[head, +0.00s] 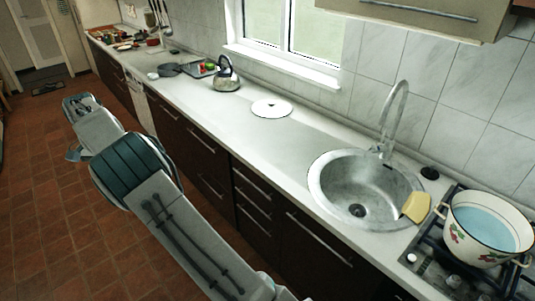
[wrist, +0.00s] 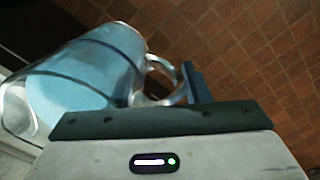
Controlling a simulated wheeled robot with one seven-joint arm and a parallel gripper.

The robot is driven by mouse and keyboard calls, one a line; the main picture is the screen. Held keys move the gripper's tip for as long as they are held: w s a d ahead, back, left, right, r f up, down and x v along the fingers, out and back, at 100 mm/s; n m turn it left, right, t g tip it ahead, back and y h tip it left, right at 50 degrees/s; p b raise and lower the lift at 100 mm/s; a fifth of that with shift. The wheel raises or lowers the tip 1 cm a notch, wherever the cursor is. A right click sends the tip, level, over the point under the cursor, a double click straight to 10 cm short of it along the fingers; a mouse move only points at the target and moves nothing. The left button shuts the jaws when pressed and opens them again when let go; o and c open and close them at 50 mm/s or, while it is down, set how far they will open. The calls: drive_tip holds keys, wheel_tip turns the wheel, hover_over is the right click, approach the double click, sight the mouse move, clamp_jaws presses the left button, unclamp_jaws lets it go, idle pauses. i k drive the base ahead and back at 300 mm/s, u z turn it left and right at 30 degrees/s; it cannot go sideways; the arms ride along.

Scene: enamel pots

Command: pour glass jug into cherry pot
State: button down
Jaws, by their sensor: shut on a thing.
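The glass jug (wrist: 85,72) is clear and holds light blue liquid. In the wrist view it fills the upper left, with its looped handle (wrist: 174,72) towards my gripper (wrist: 178,95). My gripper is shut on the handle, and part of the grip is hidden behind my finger. How far the jug leans is hard to tell. The cherry pot (head: 465,236) is white enamel with red cherries and a dark rim. It stands upright on the hob at the right of the head view, with a light blue surface inside. In the head view I cannot make out the jug.
The hob (head: 428,270) is at the right end of the counter. A sink (head: 328,196) with a tall tap (head: 392,118) and a yellow cloth (head: 416,207) lies left of the pot. A white disc (head: 271,108) and a kettle (head: 227,80) stand farther along. Tiled floor (head: 40,215) is open at left.

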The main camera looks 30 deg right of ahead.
sight(484, 230)
drive_tip(key=k, duration=0.35)
drive_tip(key=z, duration=2.65)
drive_tip(key=i, duration=0.5)
drive_tip(key=z, duration=0.05)
